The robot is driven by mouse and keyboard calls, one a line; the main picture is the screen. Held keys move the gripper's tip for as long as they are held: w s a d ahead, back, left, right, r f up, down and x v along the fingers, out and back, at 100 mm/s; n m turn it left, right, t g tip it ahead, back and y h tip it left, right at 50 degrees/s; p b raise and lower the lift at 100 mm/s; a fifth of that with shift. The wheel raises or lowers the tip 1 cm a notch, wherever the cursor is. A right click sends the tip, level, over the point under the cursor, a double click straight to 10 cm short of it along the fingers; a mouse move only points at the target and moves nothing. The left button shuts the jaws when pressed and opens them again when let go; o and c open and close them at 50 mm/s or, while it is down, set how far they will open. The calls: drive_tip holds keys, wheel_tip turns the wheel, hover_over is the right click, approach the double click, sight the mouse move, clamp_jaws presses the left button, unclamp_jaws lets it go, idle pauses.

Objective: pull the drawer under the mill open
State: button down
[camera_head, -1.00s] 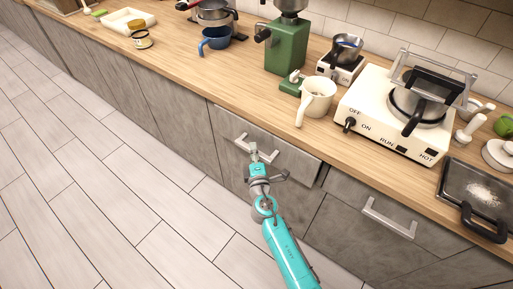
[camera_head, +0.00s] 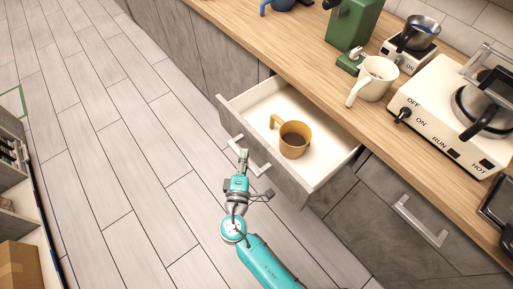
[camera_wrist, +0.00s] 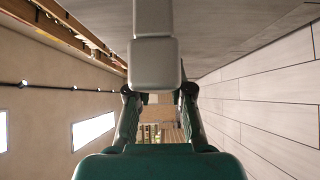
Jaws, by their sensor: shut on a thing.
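The drawer (camera_head: 334,165) under the green mill (camera_head: 354,22) stands well out from the counter, and its white inside shows. A tan mug (camera_head: 294,139) with dark contents or a dark inside sits upright in it. My gripper (camera_head: 242,158) is at the drawer's pale metal bar handle (camera_head: 262,168) and is shut on it, near its left part.
On the counter (camera_head: 310,75) stand a cream jug (camera_head: 373,78), a small scale with a metal cup (camera_head: 421,35) and a cream hot plate (camera_head: 440,105). A closed drawer with a handle (camera_head: 418,220) is to the right. The tiled floor (camera_head: 120,150) at left is clear; a shelf unit stands at far left.

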drive_tip(key=shift+s+a, duration=0.55)
drive_tip(key=shift+a, duration=0.2)
drive_tip(key=c, duration=1)
unclamp_jaws()
drive_tip(key=shift+c, duration=0.2)
drive_tip(key=s+a, duration=0.1)
drive_tip(key=s, duration=1)
drive_tip(key=shift+s+a, duration=0.4)
drive_tip(key=shift+f, duration=0.1)
